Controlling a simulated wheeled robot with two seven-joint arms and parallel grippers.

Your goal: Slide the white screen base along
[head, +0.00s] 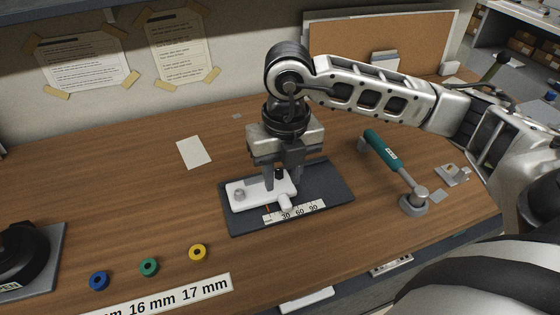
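The white screen base (248,199) is a flat white piece with a small grey knob on its left part and a short rounded arm at its front right. It lies on a dark plate (335,188) above a white scale strip (301,211) reading 30, 60, 90. My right gripper (281,183) points down over the right part of the base. Its two fingers stand apart, with a small dark piece visible in the gap between them. I cannot tell whether the fingertips touch the base. My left gripper is not in view.
A teal-handled tool (382,151) lies at the right near a round grey piece (413,203). A white card (194,152) lies behind. The wood left of the plate is clear.

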